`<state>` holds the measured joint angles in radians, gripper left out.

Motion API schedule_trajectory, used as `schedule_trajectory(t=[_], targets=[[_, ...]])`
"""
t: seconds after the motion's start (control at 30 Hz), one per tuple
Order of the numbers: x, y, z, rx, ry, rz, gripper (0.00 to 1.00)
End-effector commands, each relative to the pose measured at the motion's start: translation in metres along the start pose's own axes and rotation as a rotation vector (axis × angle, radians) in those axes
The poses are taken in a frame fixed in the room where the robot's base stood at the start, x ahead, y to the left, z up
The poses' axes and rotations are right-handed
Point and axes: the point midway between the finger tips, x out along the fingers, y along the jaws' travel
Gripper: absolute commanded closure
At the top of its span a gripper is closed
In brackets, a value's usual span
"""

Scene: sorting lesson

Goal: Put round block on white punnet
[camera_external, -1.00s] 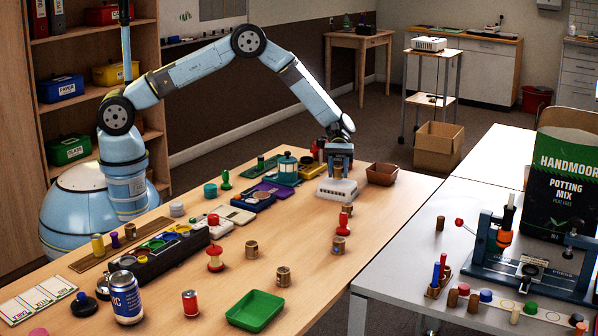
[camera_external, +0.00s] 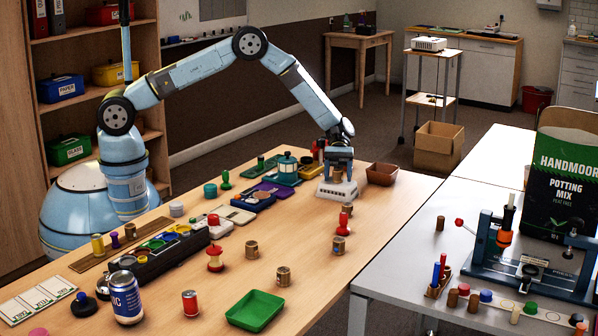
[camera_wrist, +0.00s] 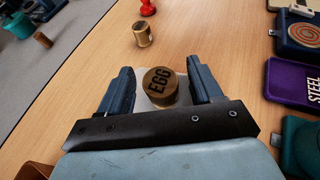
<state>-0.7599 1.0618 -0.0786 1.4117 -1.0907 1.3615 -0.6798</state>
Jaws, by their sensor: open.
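A brown round block (camera_wrist: 160,86) marked EGG stands between the fingers of my gripper (camera_wrist: 162,92) in the wrist view. It also shows between the fingertips in the external view (camera_external: 337,177). The white punnet (camera_external: 338,191) sits on the wooden table under my gripper (camera_external: 338,175); part of its white surface (camera_wrist: 141,80) shows around the block in the wrist view. My gripper is open, with one finger on either side of the block. I cannot tell whether the block touches the punnet floor or a finger.
A brown tray (camera_external: 382,174) lies close right of the punnet, and a teal lantern-like item (camera_external: 288,165) stands left. A red pawn (camera_external: 343,224) and several brown blocks (camera_external: 283,276) stand nearer the camera. A green tray (camera_external: 255,310) lies at the front edge.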

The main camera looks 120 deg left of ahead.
Motion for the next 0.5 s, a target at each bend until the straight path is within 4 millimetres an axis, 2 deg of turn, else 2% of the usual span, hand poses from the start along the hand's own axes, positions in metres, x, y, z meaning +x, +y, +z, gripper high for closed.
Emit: schedule_trajectory(t=[0.17, 0.5], targets=[[-0.017, 0.001, 0.0, 0.001, 0.001, 0.003, 0.35], [-0.081, 0.001, 0.0, 0.002, 0.0, 0.003, 0.35]])
